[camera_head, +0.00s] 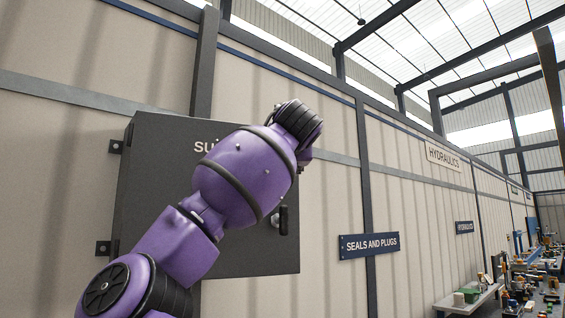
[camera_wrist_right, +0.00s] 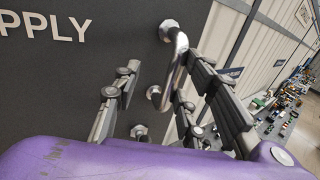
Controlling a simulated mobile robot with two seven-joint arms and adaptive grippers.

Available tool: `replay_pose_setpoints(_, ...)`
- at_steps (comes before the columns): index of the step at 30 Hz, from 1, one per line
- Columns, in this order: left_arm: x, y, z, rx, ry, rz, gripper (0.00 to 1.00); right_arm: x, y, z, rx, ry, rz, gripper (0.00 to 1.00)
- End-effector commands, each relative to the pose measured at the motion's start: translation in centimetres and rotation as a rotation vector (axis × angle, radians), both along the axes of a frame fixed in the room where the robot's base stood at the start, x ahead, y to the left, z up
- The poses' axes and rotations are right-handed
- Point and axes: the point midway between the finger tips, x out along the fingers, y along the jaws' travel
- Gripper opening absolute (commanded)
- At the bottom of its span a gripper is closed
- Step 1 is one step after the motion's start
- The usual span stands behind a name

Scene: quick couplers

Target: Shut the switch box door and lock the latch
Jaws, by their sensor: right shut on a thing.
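The dark grey switch box (camera_head: 150,160) hangs on the wall in the head view. Its door face looks flush with the box, but my purple arm covers much of it. A dark upright lever-like piece with a bright knob (camera_head: 283,221) shows near the door's right edge. In the right wrist view the door (camera_wrist_right: 75,80) fills the left, with a shiny bar handle (camera_wrist_right: 179,55) near its edge. My right gripper (camera_wrist_right: 160,82) has its fingers on both sides of the handle and is shut on it. A round metal fitting (camera_wrist_right: 138,131) sits below, partly hidden. My left gripper is out of view.
Signs hang on the panelled wall, including a "SEALS AND PLUGS" sign (camera_head: 369,245) right of the box. A bench (camera_head: 465,300) with several small items stands at the far right. The wall beside the box is clear.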

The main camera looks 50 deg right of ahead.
Motion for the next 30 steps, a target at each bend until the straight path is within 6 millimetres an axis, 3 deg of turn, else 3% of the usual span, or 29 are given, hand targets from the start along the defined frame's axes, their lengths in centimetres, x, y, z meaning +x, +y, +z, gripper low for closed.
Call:
replay_pose_setpoints(24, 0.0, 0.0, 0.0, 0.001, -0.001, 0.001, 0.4, -5.6, 1.4, 0.1, -0.001, -0.002, 0.001, 0.29)
replay_pose_setpoints(30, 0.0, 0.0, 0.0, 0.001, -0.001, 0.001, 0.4, -6.1, 1.5, 0.0, -0.001, 0.0, 0.001, 0.29)
